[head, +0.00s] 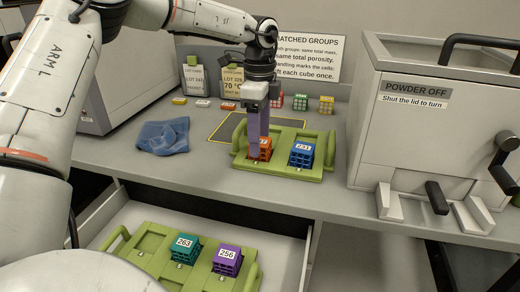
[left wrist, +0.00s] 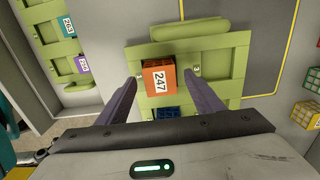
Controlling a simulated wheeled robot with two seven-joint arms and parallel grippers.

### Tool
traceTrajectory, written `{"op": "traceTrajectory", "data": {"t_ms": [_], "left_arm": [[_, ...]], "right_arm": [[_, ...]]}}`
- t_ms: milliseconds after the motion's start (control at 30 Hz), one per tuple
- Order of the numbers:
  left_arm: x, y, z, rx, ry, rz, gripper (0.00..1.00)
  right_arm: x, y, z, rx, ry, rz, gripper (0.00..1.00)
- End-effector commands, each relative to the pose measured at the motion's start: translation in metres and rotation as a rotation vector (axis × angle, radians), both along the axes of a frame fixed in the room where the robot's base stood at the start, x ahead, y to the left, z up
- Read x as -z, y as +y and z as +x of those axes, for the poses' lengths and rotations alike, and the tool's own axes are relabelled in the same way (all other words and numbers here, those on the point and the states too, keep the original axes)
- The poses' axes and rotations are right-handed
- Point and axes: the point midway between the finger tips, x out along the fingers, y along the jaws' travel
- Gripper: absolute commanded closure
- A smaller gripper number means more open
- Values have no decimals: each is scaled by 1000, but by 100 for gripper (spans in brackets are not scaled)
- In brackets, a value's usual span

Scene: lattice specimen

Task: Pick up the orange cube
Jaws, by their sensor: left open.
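The orange cube (head: 265,155) sits in the green tray (head: 241,162) on the bench, left of a blue cube (head: 301,155). My left gripper (head: 254,152) points down over the orange cube and partly hides it in the head view. In the left wrist view the orange cube (left wrist: 158,68) carries the label 247 and lies between the fingertips of the open gripper (left wrist: 160,76). Gaps show on both sides, so the fingers look apart from it. The blue cube (left wrist: 166,113) is partly hidden at the wrist body's edge. My right gripper is not in view.
An open drawer below holds a second green tray (head: 207,250) with a teal cube (head: 184,251) and a purple cube (head: 227,260). A grey machine (head: 430,115) stands at right. A blue cloth (head: 163,136) lies at left. Several small lattice blocks stand behind.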

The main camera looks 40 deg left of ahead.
Motion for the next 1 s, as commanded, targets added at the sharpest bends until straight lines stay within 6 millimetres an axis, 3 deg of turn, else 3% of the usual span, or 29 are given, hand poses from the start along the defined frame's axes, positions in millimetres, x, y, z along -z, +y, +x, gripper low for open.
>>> {"op": "traceTrajectory", "data": {"t_ms": [100, 300, 567, 833, 1000], "left_arm": [[12, -1, 0, 1, 0, -1, 39], [12, -1, 0, 0, -1, 0, 39], [12, -1, 0, 0, -2, 1, 83], [9, -1, 1, 1, -3, 1, 83], [-14, 0, 1, 0, -7, 2, 83]], "right_arm": [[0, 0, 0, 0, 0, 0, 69], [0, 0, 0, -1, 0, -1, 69], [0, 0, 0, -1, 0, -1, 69], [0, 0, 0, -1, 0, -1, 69], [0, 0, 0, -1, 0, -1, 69]]}}
